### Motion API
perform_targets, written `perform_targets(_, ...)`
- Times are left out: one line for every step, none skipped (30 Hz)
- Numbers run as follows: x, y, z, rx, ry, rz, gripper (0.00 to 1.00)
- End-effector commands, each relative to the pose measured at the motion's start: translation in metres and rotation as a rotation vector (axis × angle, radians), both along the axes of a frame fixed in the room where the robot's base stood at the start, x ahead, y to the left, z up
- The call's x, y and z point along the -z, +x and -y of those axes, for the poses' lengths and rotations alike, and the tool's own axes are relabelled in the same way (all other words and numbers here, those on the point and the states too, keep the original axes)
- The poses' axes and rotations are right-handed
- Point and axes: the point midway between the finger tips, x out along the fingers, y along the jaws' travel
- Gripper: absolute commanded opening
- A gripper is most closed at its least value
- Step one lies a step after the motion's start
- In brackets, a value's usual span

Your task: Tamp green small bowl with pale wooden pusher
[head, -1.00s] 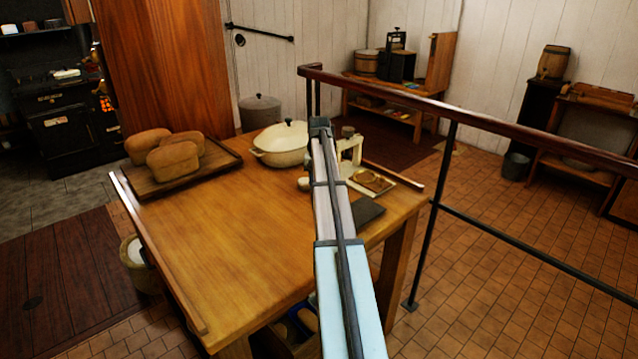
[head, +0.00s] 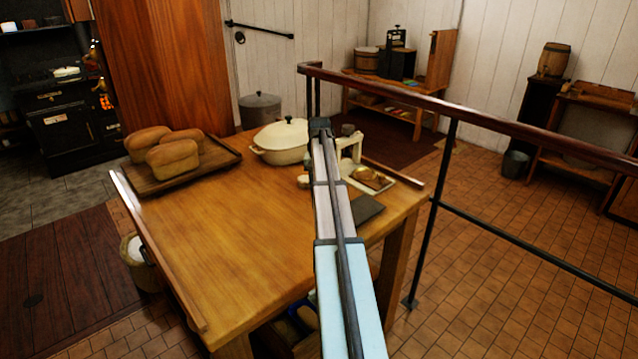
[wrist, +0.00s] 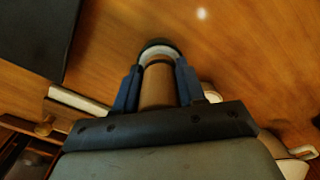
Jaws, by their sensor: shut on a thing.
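In the wrist view my gripper (wrist: 157,72) is shut on the pale wooden pusher (wrist: 157,88), a brown cylinder between the two blue fingers. Just beyond the fingertips a dark, curved rim with a whitish inside, apparently the green small bowl (wrist: 160,46), arches around the pusher's far end. I cannot tell whether the pusher touches the bowl's inside. In the head view my arm hides the gripper, the pusher and the bowl.
The wooden table (head: 220,240) bears a lidded cream pot (head: 282,142), a board of loaves (head: 187,186), a cream stand (head: 349,150), a tray (head: 390,184) and a dark slab (head: 367,209). A railing (head: 450,150) runs along the right. The table's front left is clear.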

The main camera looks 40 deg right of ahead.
Motion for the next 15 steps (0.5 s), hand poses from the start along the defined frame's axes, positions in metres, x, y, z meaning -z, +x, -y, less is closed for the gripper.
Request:
perform_targets(0.0005,-0.0001,-0.0001,0.0,0.001,-0.001,0.03)
perform_targets(0.0005,-0.0001,-0.0001,0.0,0.001,-0.001,0.03)
perform_targets(0.0004,-0.0001,-0.0001,0.0,0.001,-0.001,0.03)
perform_targets(0.0004,-0.0002,-0.0001,0.0,0.001,-0.001,0.03)
perform_targets(0.0004,-0.0002,-0.0001,0.0,0.001,-0.001,0.03)
perform_targets(0.0004,-0.0001,-0.0001,0.0,0.001,-0.001,0.03)
perform_targets(0.0003,-0.0001,-0.0001,0.0,0.001,-0.001,0.03)
perform_targets(0.0001,-0.0001,-0.0001,0.0,0.001,-0.001,0.03)
perform_targets(-0.0005,-0.0001,-0.0001,0.0,0.001,-0.001,0.03)
perform_targets(-0.0011,-0.0001,-0.0001,0.0,0.0,0.0,0.03)
perform_targets(-0.002,0.0,0.0,0.0,0.0,0.0,0.03)
perform_targets(-0.0035,0.0001,0.0001,0.0,0.0,0.0,0.03)
perform_targets(-0.0049,0.0001,0.0001,0.0,0.0,0.0,0.03)
perform_targets(-0.0064,0.0001,0.0001,0.0,0.0,0.0,0.03)
perform_targets(-0.0086,0.0002,0.0002,0.0,0.0,0.0,0.03)
